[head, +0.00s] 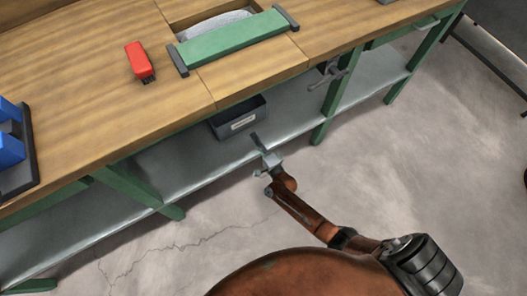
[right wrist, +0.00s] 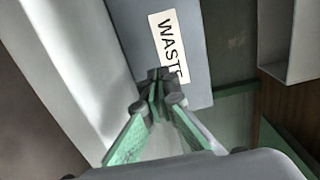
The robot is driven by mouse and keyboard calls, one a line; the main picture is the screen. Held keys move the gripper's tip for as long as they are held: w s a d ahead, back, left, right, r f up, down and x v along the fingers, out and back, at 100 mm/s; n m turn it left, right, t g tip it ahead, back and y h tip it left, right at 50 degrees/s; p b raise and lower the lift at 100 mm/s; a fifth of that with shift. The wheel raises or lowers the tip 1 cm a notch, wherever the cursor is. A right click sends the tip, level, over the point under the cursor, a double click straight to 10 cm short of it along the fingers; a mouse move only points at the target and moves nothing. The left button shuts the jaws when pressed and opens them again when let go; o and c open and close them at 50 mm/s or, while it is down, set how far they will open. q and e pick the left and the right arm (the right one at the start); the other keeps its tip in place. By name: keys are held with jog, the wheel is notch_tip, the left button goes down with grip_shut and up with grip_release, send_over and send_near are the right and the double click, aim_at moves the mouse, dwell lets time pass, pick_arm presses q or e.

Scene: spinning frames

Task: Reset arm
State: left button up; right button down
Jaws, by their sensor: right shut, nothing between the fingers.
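My right arm (head: 310,220) reaches up from the lower right in the head view. Its gripper (head: 256,139) is in front of the workbench's lower shelf, near a dark grey bin (head: 238,118). In the right wrist view the gripper's green-padded fingers (right wrist: 158,92) meet at the tips, shut and empty. Behind them stands the grey bin with a white "WASTE" label (right wrist: 168,40), partly hidden by the fingers. I cannot tell whether the fingertips touch it. My left gripper is not in view.
A wooden workbench (head: 90,75) with green legs fills the upper left. On it are a red object (head: 139,61), a green bar (head: 232,38) and blue items (head: 10,148) at the left edge. A vise handle (head: 329,75) juts from its front. The concrete floor (head: 420,150) at right is clear.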

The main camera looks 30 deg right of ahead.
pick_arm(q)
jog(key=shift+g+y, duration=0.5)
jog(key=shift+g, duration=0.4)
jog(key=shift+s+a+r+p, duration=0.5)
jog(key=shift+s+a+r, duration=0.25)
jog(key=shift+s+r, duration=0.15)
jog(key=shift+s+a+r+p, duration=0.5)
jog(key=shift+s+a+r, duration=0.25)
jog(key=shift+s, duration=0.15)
pick_arm(e)
jog(key=s, duration=0.8)
